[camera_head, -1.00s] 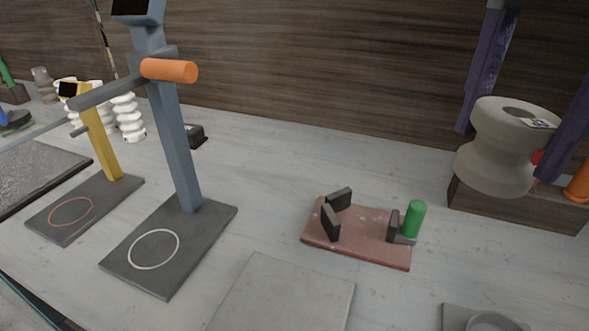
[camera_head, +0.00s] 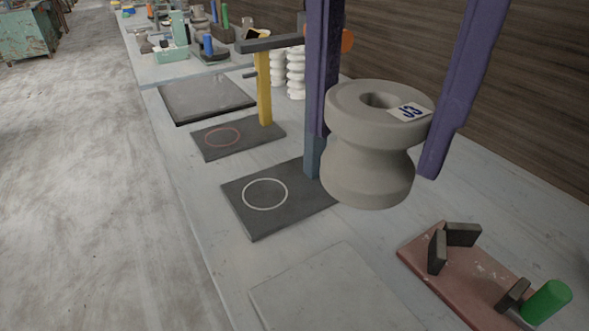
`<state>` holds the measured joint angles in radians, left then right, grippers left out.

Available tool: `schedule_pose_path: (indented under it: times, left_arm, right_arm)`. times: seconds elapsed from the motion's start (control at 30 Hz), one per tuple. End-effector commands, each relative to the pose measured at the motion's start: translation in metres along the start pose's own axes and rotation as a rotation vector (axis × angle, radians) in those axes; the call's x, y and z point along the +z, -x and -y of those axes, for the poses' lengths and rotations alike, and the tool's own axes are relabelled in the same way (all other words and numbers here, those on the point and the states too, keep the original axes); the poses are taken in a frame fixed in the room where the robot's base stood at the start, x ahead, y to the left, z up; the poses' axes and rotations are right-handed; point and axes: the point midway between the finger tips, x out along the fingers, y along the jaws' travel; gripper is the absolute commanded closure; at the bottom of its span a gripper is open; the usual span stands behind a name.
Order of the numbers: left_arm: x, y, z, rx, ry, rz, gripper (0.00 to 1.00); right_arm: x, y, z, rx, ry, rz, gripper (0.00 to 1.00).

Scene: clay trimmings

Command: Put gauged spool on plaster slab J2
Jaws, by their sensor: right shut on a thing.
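The grey waisted spool (camera_head: 368,180), with a hole in its top and a white tag that seems to read J3, hangs upright in the air. My right gripper (camera_head: 376,150) has a purple finger on each side of it and is shut on it. A pale square slab (camera_head: 335,295) lies flat on the bench below, partly cut off by the bottom edge; nothing is on it. No J2 mark shows on it, so I cannot tell if it is the plaster slab J2. My left gripper is not in view.
A dark gauge base (camera_head: 238,205) with a white ring and blue post stands behind the slab. A yellow-post gauge (camera_head: 264,90) stands farther back. A reddish fixture (camera_head: 455,275) with dark blocks and a green cylinder (camera_head: 546,302) is at right. The bench edge drops off at left.

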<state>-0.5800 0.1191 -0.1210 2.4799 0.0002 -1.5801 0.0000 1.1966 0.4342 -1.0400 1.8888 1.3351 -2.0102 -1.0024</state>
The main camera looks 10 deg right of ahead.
Motion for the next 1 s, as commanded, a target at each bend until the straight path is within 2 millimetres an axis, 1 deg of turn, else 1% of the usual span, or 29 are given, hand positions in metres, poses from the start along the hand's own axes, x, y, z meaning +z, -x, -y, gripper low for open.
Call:
schedule_pose_path:
  times: [0.03,0.07,0.1,0.17,0.2,0.4,0.5,0.6,0.77,1.0]
  left_arm:
    - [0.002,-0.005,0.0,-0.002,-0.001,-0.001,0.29]
    - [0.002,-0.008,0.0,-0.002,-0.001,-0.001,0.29]
    - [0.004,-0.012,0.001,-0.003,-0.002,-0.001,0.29]
    - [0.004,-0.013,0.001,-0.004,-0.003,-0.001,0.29]
    - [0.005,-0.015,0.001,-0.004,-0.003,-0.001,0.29]
    - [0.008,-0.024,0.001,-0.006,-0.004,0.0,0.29]
    - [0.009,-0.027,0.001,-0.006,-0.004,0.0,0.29]
    - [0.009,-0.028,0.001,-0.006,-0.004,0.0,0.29]
    - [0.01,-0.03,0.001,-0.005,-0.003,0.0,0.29]
    - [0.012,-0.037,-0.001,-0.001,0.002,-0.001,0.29]
  right_arm:
    - [-0.001,-0.012,0.001,-0.003,0.003,-0.004,0.99]
    - [-0.002,-0.019,0.001,-0.004,0.004,-0.005,0.99]
    - [-0.002,-0.031,0.001,-0.005,0.003,-0.006,0.99]
    - [-0.001,-0.047,0.001,-0.006,0.001,-0.004,0.99]
    - [-0.001,-0.059,0.002,-0.006,0.001,-0.004,0.99]
    - [-0.001,-0.116,0.002,-0.005,0.002,-0.002,0.99]
    - [-0.001,-0.136,0.001,-0.003,0.001,-0.001,0.99]
    - [-0.001,-0.148,0.001,-0.001,0.001,0.0,0.99]
    - [-0.001,-0.158,0.001,0.0,0.001,-0.001,0.99]
    - [-0.001,-0.194,0.001,-0.002,0.001,0.001,0.99]
